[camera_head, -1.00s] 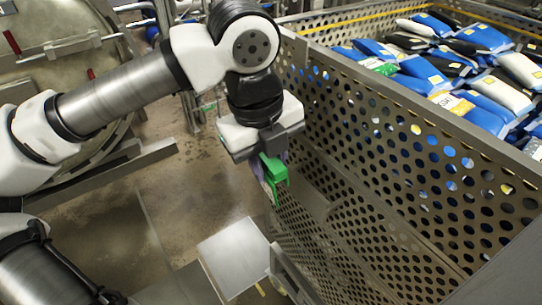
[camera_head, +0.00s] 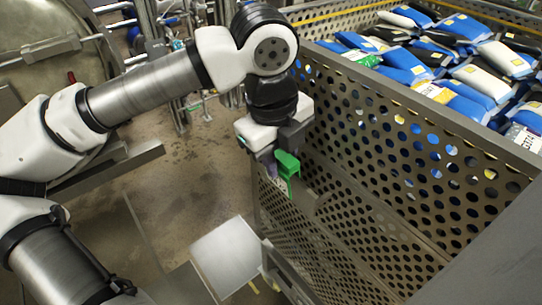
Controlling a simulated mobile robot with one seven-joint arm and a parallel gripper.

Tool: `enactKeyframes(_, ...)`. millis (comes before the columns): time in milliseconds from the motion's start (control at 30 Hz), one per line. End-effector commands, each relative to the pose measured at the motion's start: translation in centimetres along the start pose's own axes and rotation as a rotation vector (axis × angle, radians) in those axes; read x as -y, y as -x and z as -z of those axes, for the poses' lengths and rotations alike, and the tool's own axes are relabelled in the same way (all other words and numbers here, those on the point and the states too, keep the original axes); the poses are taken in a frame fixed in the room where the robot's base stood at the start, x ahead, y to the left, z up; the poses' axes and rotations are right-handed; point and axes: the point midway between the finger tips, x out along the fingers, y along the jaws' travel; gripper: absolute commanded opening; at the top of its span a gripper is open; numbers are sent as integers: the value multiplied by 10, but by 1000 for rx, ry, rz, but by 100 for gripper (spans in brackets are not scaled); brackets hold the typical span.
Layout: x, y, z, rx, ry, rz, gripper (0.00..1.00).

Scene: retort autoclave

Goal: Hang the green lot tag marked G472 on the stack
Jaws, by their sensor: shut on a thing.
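My gripper (camera_head: 276,160) points down beside the near-left corner of the perforated metal stack (camera_head: 400,150). It is shut on a green tag (camera_head: 287,165), whose hook-like green top shows at the fingers. The lower part of the tag hangs below, with a paler face partly visible. I cannot read its marking from here. The tag is in front of the stack's perforated side wall in the picture; I cannot tell whether it touches the wall.
The stack holds many blue, black and white pouches (camera_head: 480,80), with a green label (camera_head: 362,58) and white labels among them. A round metal vessel door (camera_head: 45,45) stands at the left. A pale flat plate (camera_head: 227,257) is low at the bottom. Open floor lies between.

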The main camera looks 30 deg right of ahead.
Motion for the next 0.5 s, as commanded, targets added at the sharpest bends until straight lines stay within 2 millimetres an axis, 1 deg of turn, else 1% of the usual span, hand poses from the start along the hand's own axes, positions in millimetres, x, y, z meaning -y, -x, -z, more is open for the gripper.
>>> enactKeyframes(400,27,-21,0,0,-2,0,22)
enactKeyframes(467,30,-24,0,-1,-1,-1,22)
enactKeyframes(500,29,-29,0,1,1,-1,22)
